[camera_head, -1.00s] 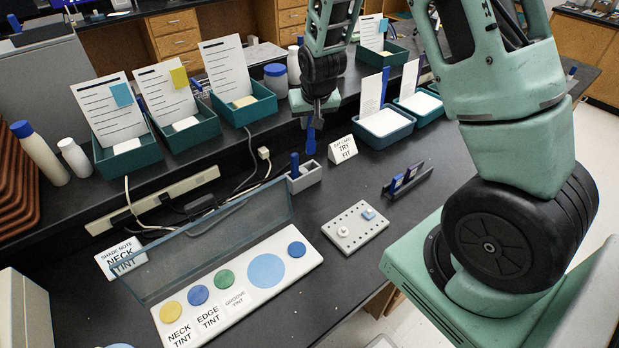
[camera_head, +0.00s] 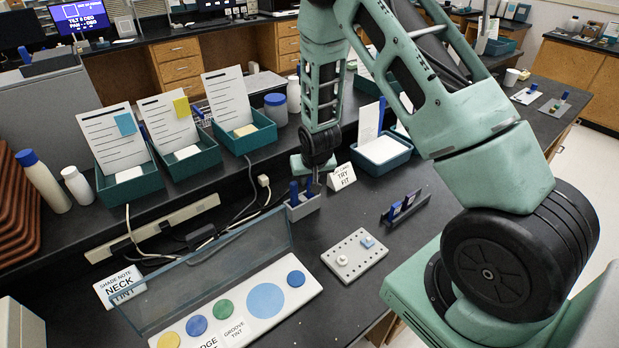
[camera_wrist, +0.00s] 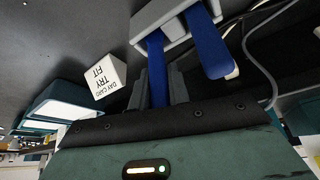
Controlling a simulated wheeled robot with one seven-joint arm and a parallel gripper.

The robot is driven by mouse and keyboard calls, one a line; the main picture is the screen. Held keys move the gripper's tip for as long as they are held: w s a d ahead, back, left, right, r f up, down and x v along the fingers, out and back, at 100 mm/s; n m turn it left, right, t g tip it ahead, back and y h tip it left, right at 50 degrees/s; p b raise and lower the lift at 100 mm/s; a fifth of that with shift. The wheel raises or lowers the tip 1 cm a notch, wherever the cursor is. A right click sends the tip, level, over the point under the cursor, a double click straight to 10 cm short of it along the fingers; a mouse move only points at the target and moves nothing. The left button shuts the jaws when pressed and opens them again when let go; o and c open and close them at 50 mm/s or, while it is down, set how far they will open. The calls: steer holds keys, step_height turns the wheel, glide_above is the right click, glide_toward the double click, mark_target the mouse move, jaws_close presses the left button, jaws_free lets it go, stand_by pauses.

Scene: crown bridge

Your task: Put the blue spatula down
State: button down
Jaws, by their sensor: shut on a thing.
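A blue spatula (camera_wrist: 157,62) is between the fingers of my gripper (camera_wrist: 158,86), which is shut on its handle. Its far end reaches into a grey two-slot holder (camera_wrist: 150,14) in the wrist view; how deep it sits is hidden. A second blue spatula (camera_wrist: 208,48) stands in the neighbouring slot, apart from my fingers. In the head view the holder (camera_head: 303,208) stands on the black bench, with my gripper (camera_head: 315,180) just above its right side. The held spatula shows there as a blue strip (camera_head: 309,184).
A white "TRY FIT" card (camera_head: 341,177) stands close right of the holder. A peg block (camera_head: 350,262), a small dark rack (camera_head: 408,207) and a tint palette (camera_head: 225,322) lie in front. A clear panel (camera_head: 215,275) and loose cables are to the left.

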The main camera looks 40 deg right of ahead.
steer(key=shift+f, duration=0.15)
steer(key=c, duration=1.3)
jaws_free()
